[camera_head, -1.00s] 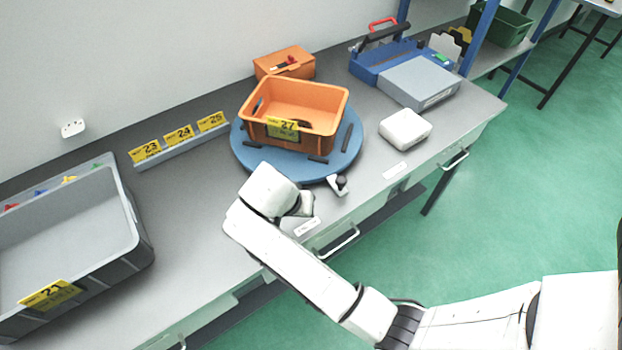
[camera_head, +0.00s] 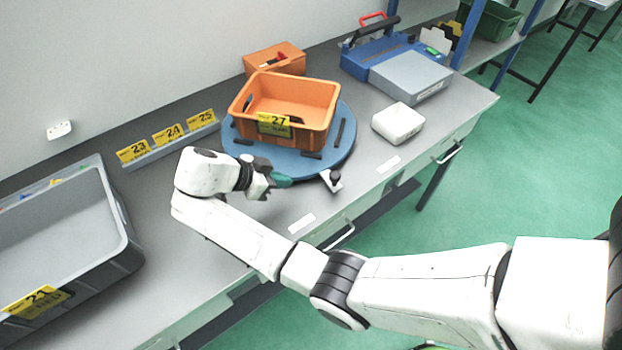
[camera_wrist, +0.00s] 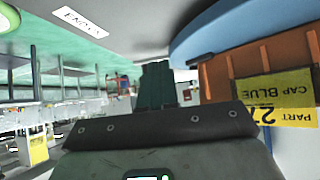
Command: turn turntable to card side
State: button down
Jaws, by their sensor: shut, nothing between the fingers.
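The turntable (camera_head: 332,160) is a round blue disc with several black grips on the bench. An orange bin (camera_head: 318,92) stands on it, its yellow card marked 27 (camera_head: 274,125) facing the bench front. A small white stop with a black knob (camera_head: 333,181) sits at the disc's front edge. My gripper (camera_head: 287,181) is shut and empty, pointing right by the disc's front-left edge; contact cannot be told. In the wrist view my shut fingers (camera_wrist: 158,86) show beside the blue disc (camera_wrist: 240,24), orange bin (camera_wrist: 214,76) and card, which reads CAP BLUE (camera_wrist: 276,96).
A grey bin marked 21 (camera_head: 128,245) stands left. A label rail with cards 23 to 25 (camera_head: 170,146) lies behind. An orange box (camera_head: 275,58), a blue case (camera_head: 385,58) and a white block (camera_head: 398,122) stand behind and right.

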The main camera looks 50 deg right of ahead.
jog(key=b+x, duration=0.3)
jog(key=x, duration=0.3)
jog(key=shift+a, duration=0.1)
jog(key=d+p, duration=0.1)
jog(key=s+d, duration=0.1)
jog(key=shift+s+d+r+p, duration=0.1)
jog(key=shift+d+r+p, duration=0.1)
jog(key=shift+d+p, duration=0.2)
jog(key=shift+s+d+f, duration=0.15)
jog(key=shift+d+f, duration=0.05)
jog(key=shift+d, duration=0.25)
jog(key=shift+d, duration=0.15)
